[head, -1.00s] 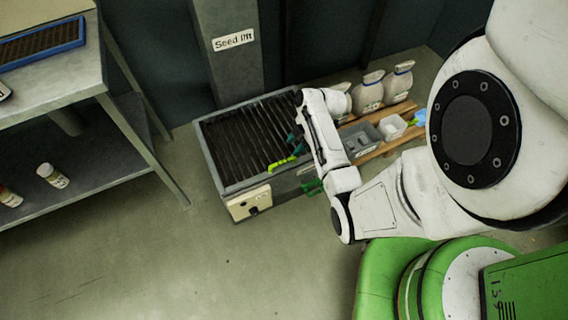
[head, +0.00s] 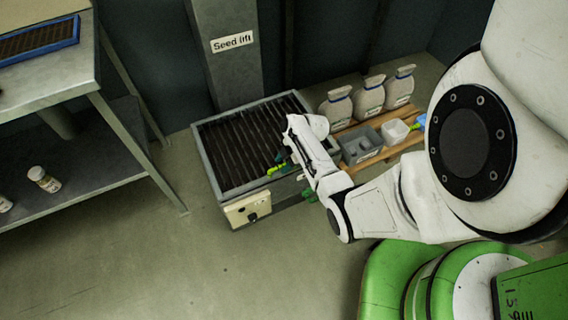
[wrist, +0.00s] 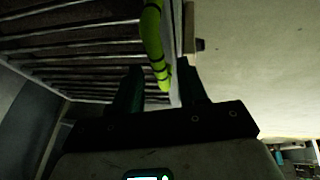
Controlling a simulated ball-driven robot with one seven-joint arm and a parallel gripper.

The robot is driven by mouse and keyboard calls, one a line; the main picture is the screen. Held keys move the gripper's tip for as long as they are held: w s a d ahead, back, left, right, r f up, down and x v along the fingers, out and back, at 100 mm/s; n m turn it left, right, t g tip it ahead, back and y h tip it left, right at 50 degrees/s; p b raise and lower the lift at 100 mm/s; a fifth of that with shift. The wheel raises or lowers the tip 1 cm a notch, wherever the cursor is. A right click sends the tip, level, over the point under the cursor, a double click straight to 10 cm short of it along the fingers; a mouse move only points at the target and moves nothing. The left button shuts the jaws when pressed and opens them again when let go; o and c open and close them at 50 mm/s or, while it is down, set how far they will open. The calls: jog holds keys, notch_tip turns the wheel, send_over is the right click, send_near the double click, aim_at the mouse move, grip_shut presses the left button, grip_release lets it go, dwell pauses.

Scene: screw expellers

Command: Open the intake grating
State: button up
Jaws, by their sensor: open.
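The intake grating (head: 245,143) is a panel of dark parallel bars in a grey metal frame, lying flat and closed on the intake box below the seed lift post. A yellow-green handle (head: 283,168) sits at its near right edge. In the wrist view the grating bars (wrist: 70,60) fill the upper left, and the handle (wrist: 153,45) hangs down between my gripper's fingers. My gripper (wrist: 160,90) is open, with one dark finger on each side of the handle's end. Contact between fingers and handle cannot be told. My arm hides part of the box's right side in the head view.
A beige control box (head: 247,208) is on the intake's front. To the right, a wooden pallet (head: 385,153) carries white sacks (head: 368,97), a grey bin (head: 361,146) and a white tub (head: 395,131). A grey bench (head: 60,75) stands left. The front floor is clear.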

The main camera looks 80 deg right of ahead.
jog(key=shift+c, duration=0.3)
grip_shut()
dwell(0.4)
